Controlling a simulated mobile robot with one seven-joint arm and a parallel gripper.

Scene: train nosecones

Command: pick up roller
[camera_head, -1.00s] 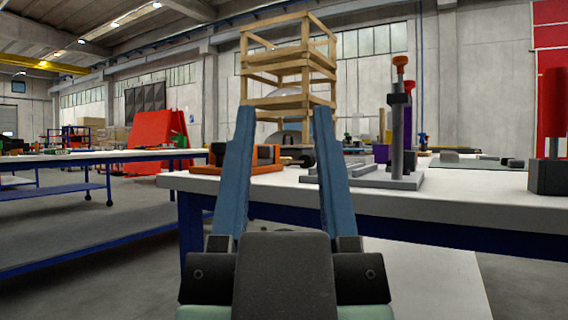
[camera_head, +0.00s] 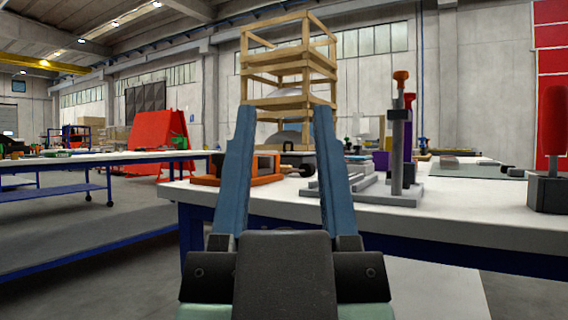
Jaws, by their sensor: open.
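My gripper (camera_head: 284,108) is open, its two blue fingers pointing forward and spread apart, with nothing held between them. It is in front of the near edge of the white-topped workbench (camera_head: 460,217). No part is clearly recognisable as the roller. A red upright cylinder on a dark block (camera_head: 553,130) stands at the right of the bench. A grey post with an orange knob (camera_head: 399,130) stands on a grey base. Some items behind the fingers are partly hidden.
A wooden slatted frame (camera_head: 305,68) rises behind the fingertips. An orange fixture (camera_head: 255,179) sits at the bench's left end. Another long bench (camera_head: 100,157) is at the left, with open floor between.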

